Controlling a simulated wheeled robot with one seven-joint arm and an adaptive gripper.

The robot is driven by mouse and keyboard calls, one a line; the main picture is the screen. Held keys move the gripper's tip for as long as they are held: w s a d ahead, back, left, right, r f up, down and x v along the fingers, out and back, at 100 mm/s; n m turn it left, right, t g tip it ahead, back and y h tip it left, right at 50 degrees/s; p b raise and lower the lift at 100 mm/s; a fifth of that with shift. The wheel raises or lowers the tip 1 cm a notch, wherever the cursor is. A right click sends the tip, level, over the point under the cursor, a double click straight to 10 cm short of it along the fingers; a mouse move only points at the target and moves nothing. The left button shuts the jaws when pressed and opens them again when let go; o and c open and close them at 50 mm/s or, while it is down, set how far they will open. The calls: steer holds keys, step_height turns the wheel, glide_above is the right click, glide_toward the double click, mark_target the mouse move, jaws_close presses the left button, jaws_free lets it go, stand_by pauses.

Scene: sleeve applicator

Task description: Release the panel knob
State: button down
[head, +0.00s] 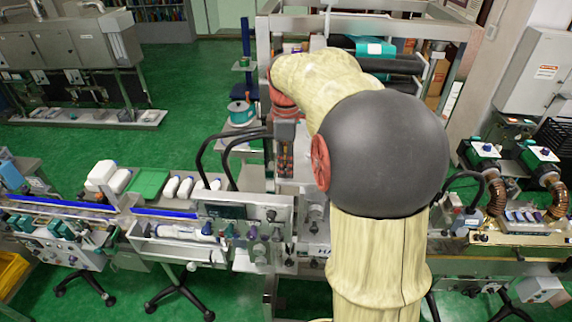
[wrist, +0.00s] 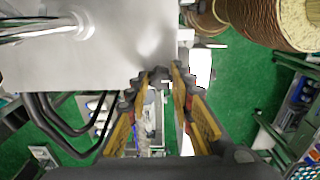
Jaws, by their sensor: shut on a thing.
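In the wrist view my gripper (wrist: 167,76) has its two dark, ridged fingers with yellow and red sides close together at the tips, beside the edge of a grey metal panel (wrist: 85,60). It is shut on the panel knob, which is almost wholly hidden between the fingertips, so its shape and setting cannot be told. In the head view my large arm covers the middle of the scene, and the fingertips cannot be made out clearly there.
Black curved hoses (wrist: 62,130) run close to the left of my fingers. Brown ribbed rolls (wrist: 275,22) are at the upper right. In the head view, a conveyor line with white bottles (head: 186,187) stretches left, and green floor (head: 195,75) is open behind it.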

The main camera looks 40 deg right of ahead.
steer(key=shift+r, duration=0.1)
steer(key=c, duration=1.5)
jaws_free()
steer(key=shift+c, duration=0.2)
step_height(320, 180, up, 12)
steer(key=s+a+f+m+t+b, duration=0.2)
steer(key=s+a+f+b, duration=0.2)
steer(key=a+f+b, duration=0.4)
steer(key=s+a+f+m+t+b, duration=0.1)
steer(key=s+a+f+m+b, duration=0.2)
steer(key=a+f+b, duration=0.6)
steer(key=s+a+f+m+t+b, duration=0.2)
steer(key=s+a+f+b, duration=0.5)
steer(key=f, duration=1.1)
steer(key=a+m+b, duration=0.1)
steer(key=a+b, duration=0.1)
steer(key=a, duration=0.1)
steer(key=shift+s+f+t, duration=0.2)
steer(key=shift+f+t, duration=0.1)
steer(key=shift+f, duration=0.1)
